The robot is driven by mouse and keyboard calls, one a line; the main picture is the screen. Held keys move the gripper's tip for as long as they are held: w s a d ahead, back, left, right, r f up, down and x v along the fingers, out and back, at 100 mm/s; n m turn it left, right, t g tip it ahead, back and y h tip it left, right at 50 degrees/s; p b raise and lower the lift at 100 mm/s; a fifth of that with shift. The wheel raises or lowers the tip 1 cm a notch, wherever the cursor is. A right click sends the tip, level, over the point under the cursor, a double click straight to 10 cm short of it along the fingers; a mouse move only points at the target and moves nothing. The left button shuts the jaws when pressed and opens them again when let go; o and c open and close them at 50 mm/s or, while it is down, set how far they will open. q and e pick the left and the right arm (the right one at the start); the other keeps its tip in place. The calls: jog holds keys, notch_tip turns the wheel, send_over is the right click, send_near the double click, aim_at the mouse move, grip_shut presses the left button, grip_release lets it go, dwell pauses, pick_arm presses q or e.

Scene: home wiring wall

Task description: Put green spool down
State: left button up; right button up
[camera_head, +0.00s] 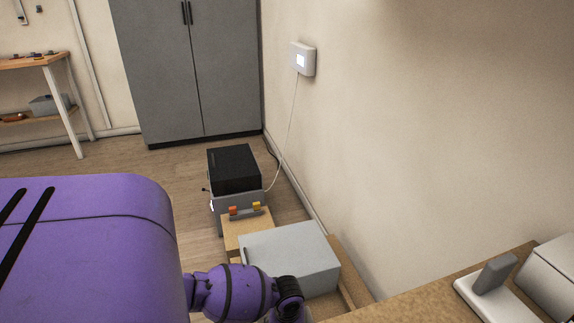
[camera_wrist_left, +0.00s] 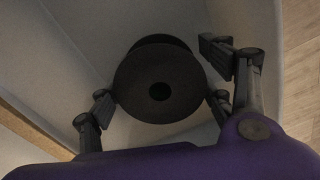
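Pale grey surfaces (camera_wrist_left: 85,40) lie behind the spool. In the head view my purple left arm reaches in at the bottom, and the spool is not visible. My right gripper is out of view.
A grey box (camera_head: 290,258) is just beyond my arm. Behind it are a wooden piece (camera_head: 240,232) with orange and yellow parts and a black-topped unit (camera_head: 233,168) cabled to a wall box (camera_head: 303,60). A wooden top (camera_head: 410,300) is at lower right.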

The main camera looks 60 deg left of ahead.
pick_arm(q)
jog(key=shift+r, duration=0.1)
notch_tip(320, 180, up, 12)
jog(key=p, duration=0.5)
jog(key=shift+p, duration=0.3)
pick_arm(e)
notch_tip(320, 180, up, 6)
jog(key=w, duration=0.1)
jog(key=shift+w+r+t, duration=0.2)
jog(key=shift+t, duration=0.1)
